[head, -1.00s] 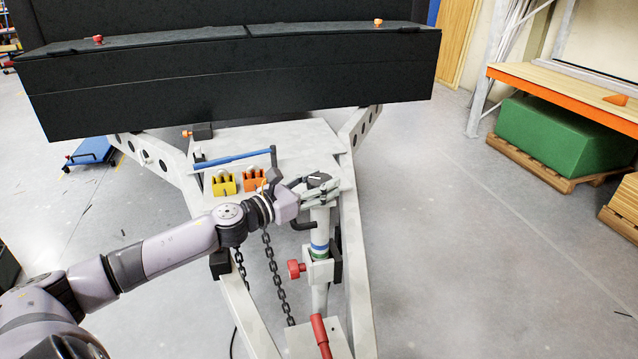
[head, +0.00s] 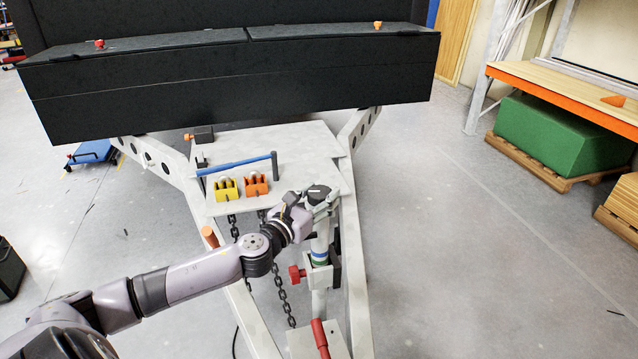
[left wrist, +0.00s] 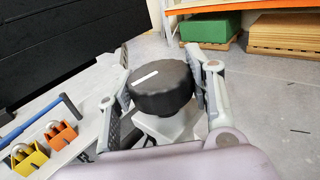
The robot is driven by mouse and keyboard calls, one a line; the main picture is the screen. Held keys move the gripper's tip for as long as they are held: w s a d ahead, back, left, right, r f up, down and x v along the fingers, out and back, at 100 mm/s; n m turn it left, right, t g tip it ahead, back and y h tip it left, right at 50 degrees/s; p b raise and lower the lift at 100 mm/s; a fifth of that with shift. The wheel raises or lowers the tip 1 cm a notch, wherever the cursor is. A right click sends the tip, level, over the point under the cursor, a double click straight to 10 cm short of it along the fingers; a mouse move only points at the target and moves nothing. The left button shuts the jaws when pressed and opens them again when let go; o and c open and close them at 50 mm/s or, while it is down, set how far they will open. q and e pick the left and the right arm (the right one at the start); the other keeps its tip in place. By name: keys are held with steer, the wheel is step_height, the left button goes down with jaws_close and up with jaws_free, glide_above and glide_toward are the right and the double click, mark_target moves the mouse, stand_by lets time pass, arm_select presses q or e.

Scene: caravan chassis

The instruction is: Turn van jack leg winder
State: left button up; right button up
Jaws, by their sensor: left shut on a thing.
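The jack leg stands upright on the pale trailer drawbar, with a blue and green banded tube (head: 319,253). On its top is a round black winder knob (head: 317,191) with a white line, and this knob shows large in the left wrist view (left wrist: 163,90). My left gripper (head: 321,202) comes in from the left and is shut on the knob, with one finger on each side. In the left wrist view its fingers (left wrist: 165,72) flank the knob. The knob's lower side is partly hidden by the gripper. My right gripper is not in view.
A red clamp handle (head: 296,273) sits on the leg below the knob, and a red lever (head: 320,338) is further down. Yellow (head: 227,189) and orange (head: 257,184) blocks, a blue bar (head: 236,164) and hanging chains (head: 281,285) are close by. A black box (head: 230,82) spans behind. Floor at right is clear.

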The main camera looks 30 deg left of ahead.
arm_select(q)
steer(key=n+y+p, duration=0.2)
steer(key=y+p, duration=0.1)
steer(key=y, duration=0.1)
steer(key=shift+d+r+n+g, duration=0.15)
steer(key=shift+r+n+g, duration=0.15)
steer(key=shift+n, duration=0.1)
steer(key=n+g+y+p, duration=0.1)
steer(key=y, duration=0.2)
steer(key=shift+f+n, duration=0.1)
steer(key=shift+n, duration=0.3)
steer(key=n+g+y+p, duration=0.1)
steer(key=n+g+y, duration=0.1)
steer(key=y, duration=0.1)
steer(key=shift+f+n, duration=0.15)
steer(key=shift+n, duration=0.15)
steer(key=shift+n+g+y+p, duration=0.35)
steer(key=shift+n+g+y, duration=1.15)
steer(key=shift+g+y, duration=0.3)
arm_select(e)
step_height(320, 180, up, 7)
arm_select(q)
steer(key=shift+y, duration=0.3)
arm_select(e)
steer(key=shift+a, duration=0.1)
arm_select(q)
steer(key=o, duration=1.2)
